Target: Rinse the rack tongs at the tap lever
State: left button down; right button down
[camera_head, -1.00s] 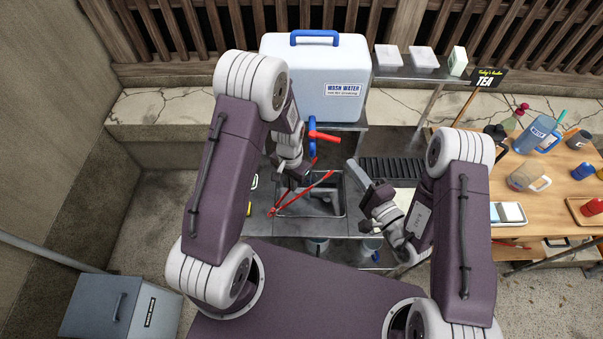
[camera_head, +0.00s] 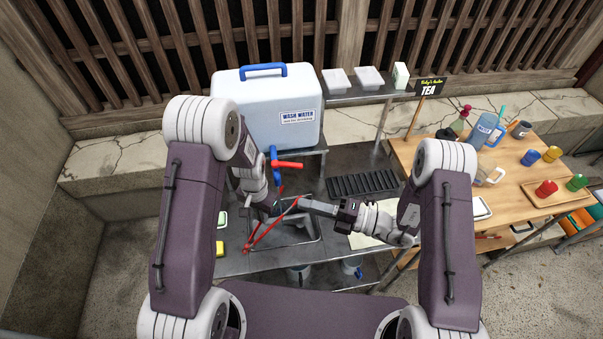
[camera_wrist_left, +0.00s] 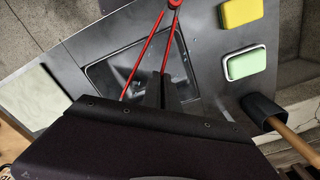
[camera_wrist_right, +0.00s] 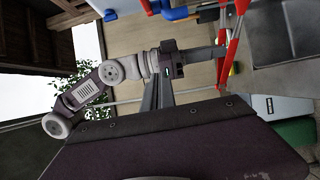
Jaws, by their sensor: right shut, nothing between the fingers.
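The red tongs (camera_head: 262,228) hang over the sink basin (camera_head: 296,237) as an open V. My left gripper (camera_head: 268,207) is shut on one arm of them, which also shows in the left wrist view (camera_wrist_left: 144,55). My right gripper (camera_head: 303,203) is shut and empty, its tips close to the upper end of the tongs; I cannot tell whether they touch. The red tap lever (camera_head: 288,165) sits on the blue tap (camera_head: 275,155) of the wash water cooler (camera_head: 262,105), behind and above the tongs. No water stream is visible.
A yellow sponge (camera_wrist_left: 240,12) and a green-topped block (camera_wrist_left: 246,64) lie beside the basin. A black drain mat (camera_head: 362,184) is right of it. The wooden tea table (camera_head: 500,190) with bottles, cups and a jug stands at right.

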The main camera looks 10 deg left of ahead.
jog(key=w+d+m+t, duration=0.1)
jog(key=w+d, duration=0.2)
jog(key=d, duration=0.4)
send_near(287, 165)
jog(key=s+a, duration=0.4)
jog(key=w, duration=0.2)
jog(key=w+a, duration=0.1)
jog(key=w, duration=0.1)
jog(key=shift+w+f, duration=0.1)
jog(key=shift+f, duration=0.05)
jog(key=shift+a, duration=0.1)
